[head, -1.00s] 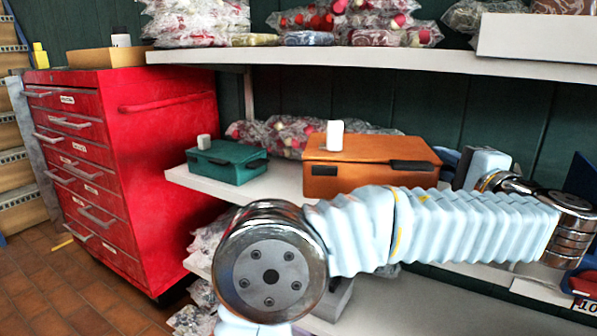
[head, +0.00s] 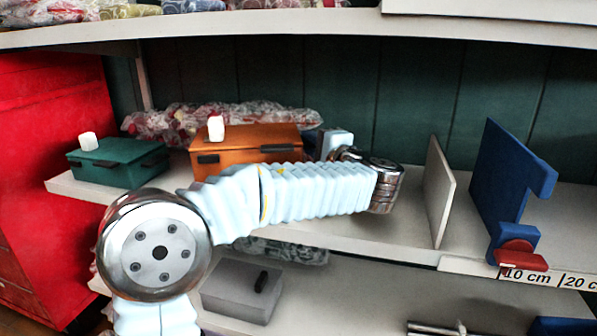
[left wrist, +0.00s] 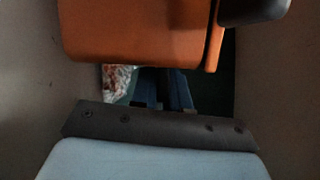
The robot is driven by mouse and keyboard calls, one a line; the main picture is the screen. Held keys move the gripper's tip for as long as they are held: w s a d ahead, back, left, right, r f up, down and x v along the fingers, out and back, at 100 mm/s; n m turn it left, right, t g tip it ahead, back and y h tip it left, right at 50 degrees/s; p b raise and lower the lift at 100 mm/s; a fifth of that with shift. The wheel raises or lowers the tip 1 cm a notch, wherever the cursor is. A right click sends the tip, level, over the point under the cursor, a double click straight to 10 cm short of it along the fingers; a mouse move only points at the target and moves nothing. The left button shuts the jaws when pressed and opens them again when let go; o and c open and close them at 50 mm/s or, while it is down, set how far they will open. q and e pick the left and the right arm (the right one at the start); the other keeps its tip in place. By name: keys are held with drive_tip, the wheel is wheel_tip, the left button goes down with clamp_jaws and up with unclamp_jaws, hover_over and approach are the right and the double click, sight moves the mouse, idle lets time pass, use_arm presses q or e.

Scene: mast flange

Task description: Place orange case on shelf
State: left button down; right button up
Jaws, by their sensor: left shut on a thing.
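The orange case (head: 240,150), with dark latches and a small white block on its lid, sits on the middle shelf (head: 340,235). My left arm crosses in front and hides part of its lower front. My left gripper (head: 318,146) is at the case's right end, shut on it; its fingers are mostly hidden in the head view. In the left wrist view the orange case (left wrist: 140,32) fills the top, with a dark latch at its right. My right gripper is not in view.
A green case (head: 117,158) with a white block stands left of the orange one. Bagged goods (head: 190,118) lie behind. A pale divider (head: 438,190) and a blue bracket (head: 505,180) stand to the right. A grey box (head: 243,290) is below. An upper shelf (head: 300,22) overhangs.

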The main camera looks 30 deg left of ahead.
use_arm(q)
drive_tip(key=a+f, duration=0.2)
drive_tip(key=f, duration=0.1)
drive_tip(key=shift+w+a, duration=0.2)
drive_tip(key=shift+w, duration=0.2)
drive_tip(key=shift+a+f+b, duration=0.15)
drive_tip(key=shift+f+b, duration=0.2)
drive_tip(key=shift+f, duration=0.55)
drive_tip(key=shift+a+f+b, duration=0.1)
drive_tip(key=shift+f+b, duration=0.2)
drive_tip(key=shift+f, duration=0.55)
drive_tip(key=shift+f, duration=0.15)
drive_tip(key=c, duration=1.1)
unclamp_jaws()
